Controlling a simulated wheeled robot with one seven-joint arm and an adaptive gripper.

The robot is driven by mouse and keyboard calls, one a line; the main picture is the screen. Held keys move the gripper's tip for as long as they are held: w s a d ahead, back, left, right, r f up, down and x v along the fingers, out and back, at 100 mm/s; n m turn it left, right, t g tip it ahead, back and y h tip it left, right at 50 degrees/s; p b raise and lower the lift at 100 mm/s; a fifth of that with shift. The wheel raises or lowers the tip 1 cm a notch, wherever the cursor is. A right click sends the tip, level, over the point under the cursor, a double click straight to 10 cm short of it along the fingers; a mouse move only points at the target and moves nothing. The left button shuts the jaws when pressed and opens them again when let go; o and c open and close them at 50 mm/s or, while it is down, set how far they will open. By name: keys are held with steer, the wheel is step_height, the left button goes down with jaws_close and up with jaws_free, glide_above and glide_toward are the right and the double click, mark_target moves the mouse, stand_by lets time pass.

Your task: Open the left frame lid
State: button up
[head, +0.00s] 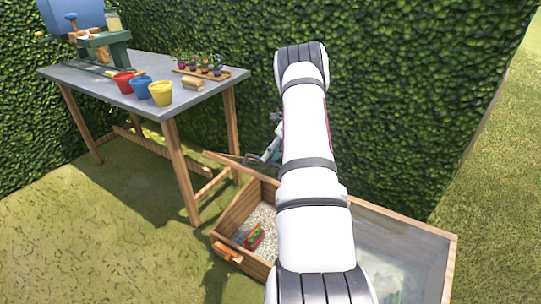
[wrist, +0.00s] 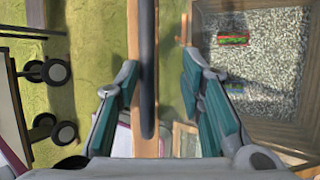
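The left frame (head: 228,218) is a wooden box with pale gravel inside, and its inside shows openly in both views. Its lid (head: 238,166) appears raised, seen nearly edge-on as a wooden strip behind the box. In the wrist view a wooden strip (wrist: 165,75), seemingly the lid's edge, and a dark bar (wrist: 147,70) run between my fingers. My gripper (wrist: 158,105) is open, with its teal pads apart on either side of them. I cannot tell whether a finger touches the lid. In the head view my arm hides most of the gripper.
A red and green item (head: 254,236) lies on the gravel. The right frame (head: 452,262) has a clear cover that looks closed. A grey-topped table (head: 120,92) with red, blue and yellow pots stands at the left. A hedge (head: 400,90) rises close behind. Grass at front left is free.

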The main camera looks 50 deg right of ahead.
stand_by(0.4)
steer(key=v, duration=1.2)
steer(key=shift+a+r, duration=0.1)
